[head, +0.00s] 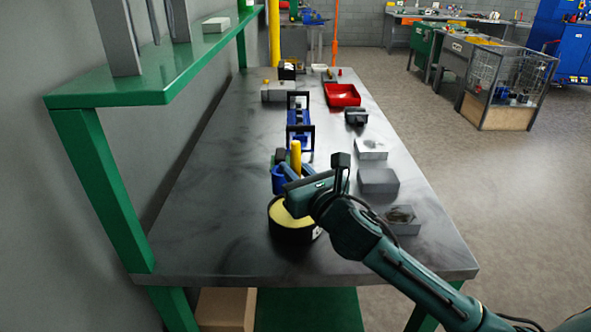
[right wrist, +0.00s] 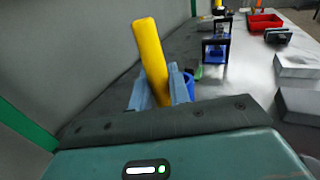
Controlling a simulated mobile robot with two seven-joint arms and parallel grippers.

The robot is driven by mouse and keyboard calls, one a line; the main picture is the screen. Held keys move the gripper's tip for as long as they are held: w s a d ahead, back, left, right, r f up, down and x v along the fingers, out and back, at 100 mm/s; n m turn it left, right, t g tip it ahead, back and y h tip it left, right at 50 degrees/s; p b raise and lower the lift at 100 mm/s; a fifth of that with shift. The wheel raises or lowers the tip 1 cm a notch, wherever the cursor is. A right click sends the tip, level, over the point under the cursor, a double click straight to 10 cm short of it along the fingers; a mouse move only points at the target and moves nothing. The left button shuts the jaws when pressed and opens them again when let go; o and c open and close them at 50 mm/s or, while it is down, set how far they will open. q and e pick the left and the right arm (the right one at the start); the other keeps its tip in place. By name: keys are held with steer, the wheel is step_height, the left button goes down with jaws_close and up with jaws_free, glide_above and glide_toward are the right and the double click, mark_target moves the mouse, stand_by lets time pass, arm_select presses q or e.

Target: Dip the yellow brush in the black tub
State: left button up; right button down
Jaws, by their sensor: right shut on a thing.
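The yellow brush (head: 296,157) stands nearly upright in my right gripper (head: 297,178), whose fingers are shut on it. In the right wrist view the brush handle (right wrist: 149,50) rises between the two blue-grey fingers (right wrist: 158,88), leaning slightly left. The black tub (head: 290,234), with a pale yellow filling, stands near the front of the bench, just below the gripper. The brush's lower end is hidden behind the gripper, so I cannot tell whether it touches the filling. My left gripper is not in view.
A blue container (head: 278,181) stands just behind the tub. A blue and black fixture (head: 299,125) and a red tray (head: 342,95) are farther back. Grey blocks (head: 378,181) line the bench's right side. The bench (head: 200,235) is clear on the left, below a green shelf (head: 160,85).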

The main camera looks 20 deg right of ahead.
mark_target(296, 142)
steer(key=shift+f, duration=0.1)
